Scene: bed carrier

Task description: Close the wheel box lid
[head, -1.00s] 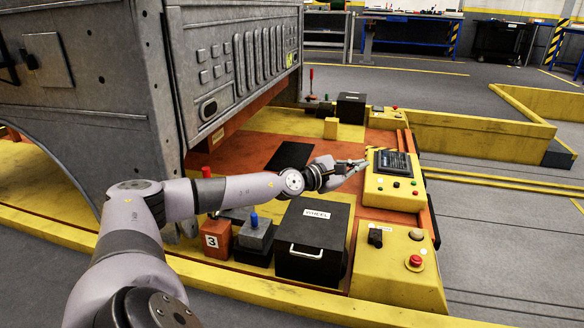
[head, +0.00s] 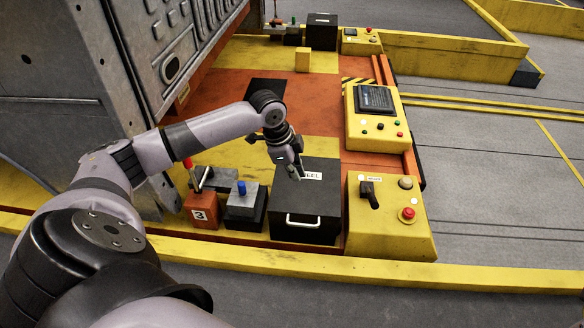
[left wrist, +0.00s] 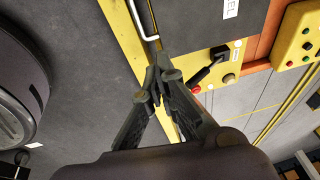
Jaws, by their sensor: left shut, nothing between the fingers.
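The wheel box (head: 308,212) is a black box with a white label on its top and a pale handle (head: 302,221) on its front side. Its lid lies flat on top and looks shut. My left gripper (head: 297,175) is shut and empty, pointing down over the lid's rear left part and hiding some of the label. I cannot tell if it touches the lid. In the left wrist view the shut fingers (left wrist: 156,84) point toward the handle (left wrist: 143,22), with part of the label at the top edge. My right gripper is not in view.
A yellow control box with a black lever and red button (head: 408,214) stands right of the wheel box. A blue-knobbed block (head: 242,205) and an orange block marked 3 (head: 202,210) stand left. A screen panel (head: 376,118) is behind. A yellow rail (head: 330,270) runs in front.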

